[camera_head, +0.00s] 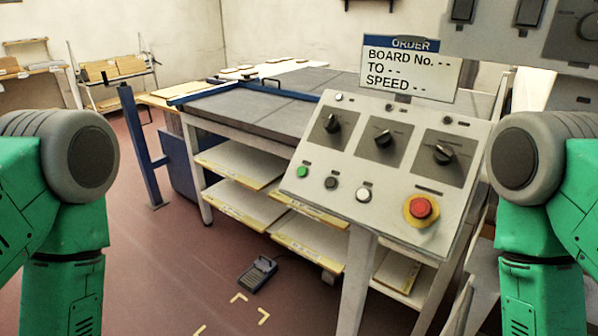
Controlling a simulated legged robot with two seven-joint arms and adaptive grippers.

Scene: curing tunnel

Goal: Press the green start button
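The green start button (302,172) is a small round button at the lower left of a tilted grey control panel (290,187). To its right on the same row are a black button (331,183) and a white button (363,194). A red emergency stop (421,207) on a yellow ring is at the panel's lower right. Neither of my grippers is in the picture, and nothing touches the green button.
The panel has several black rotary knobs (383,138) above the buttons. An order sign (410,68) stands behind it, reading board number, to and speed with dashes. A large grey table (270,112) with shelves is behind. A foot pedal (257,274) lies on the red floor near yellow marks.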

